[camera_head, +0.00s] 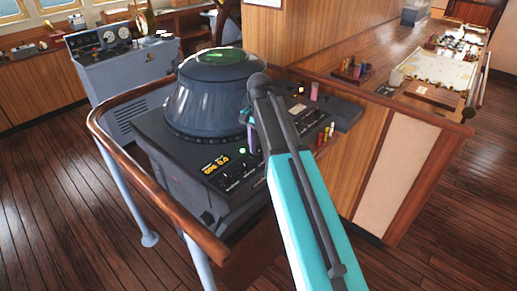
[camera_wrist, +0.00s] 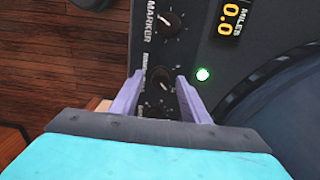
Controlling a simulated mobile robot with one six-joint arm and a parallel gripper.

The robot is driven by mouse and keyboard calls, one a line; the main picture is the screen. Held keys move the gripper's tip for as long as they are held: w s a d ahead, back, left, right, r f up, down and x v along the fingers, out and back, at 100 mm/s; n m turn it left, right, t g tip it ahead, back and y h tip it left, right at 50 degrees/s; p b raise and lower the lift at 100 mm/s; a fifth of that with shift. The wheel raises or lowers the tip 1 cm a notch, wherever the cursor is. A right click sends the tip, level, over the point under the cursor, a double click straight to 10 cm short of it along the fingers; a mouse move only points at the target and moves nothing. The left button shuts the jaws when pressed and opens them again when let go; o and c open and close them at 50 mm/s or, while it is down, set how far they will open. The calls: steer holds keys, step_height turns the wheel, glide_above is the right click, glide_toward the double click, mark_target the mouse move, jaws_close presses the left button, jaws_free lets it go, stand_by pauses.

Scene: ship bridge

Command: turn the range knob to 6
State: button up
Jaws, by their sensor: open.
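The radar console (camera_head: 185,150) has a dark sloping panel with a row of small black knobs on its front part. In the wrist view, my gripper (camera_wrist: 159,77) is open, with two pale purple fingers pointing at the panel. A black knob (camera_wrist: 160,76) shows between the fingertips, and I cannot tell whether they touch it. Another knob (camera_wrist: 156,108) lies between the fingers, closer to the palm. The labels of these two are too small or covered to read, so I cannot tell which is the range knob. In the head view, my arm mostly hides my gripper (camera_head: 251,138).
The knob labelled MARKER (camera_wrist: 172,23) is beyond the fingers. A lit green lamp (camera_wrist: 203,74) is just right of the right finger. The MILES display (camera_wrist: 231,14) reads 0.0. The round radar hood (camera_head: 213,95) rises behind the panel. A wooden handrail (camera_head: 150,180) surrounds the console's left and front.

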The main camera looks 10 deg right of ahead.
jaws_close()
steer(key=shift+n, duration=0.4)
steer(key=n, duration=0.4)
steer(key=shift+p, duration=0.35)
steer(key=shift+n, duration=2)
jaws_free()
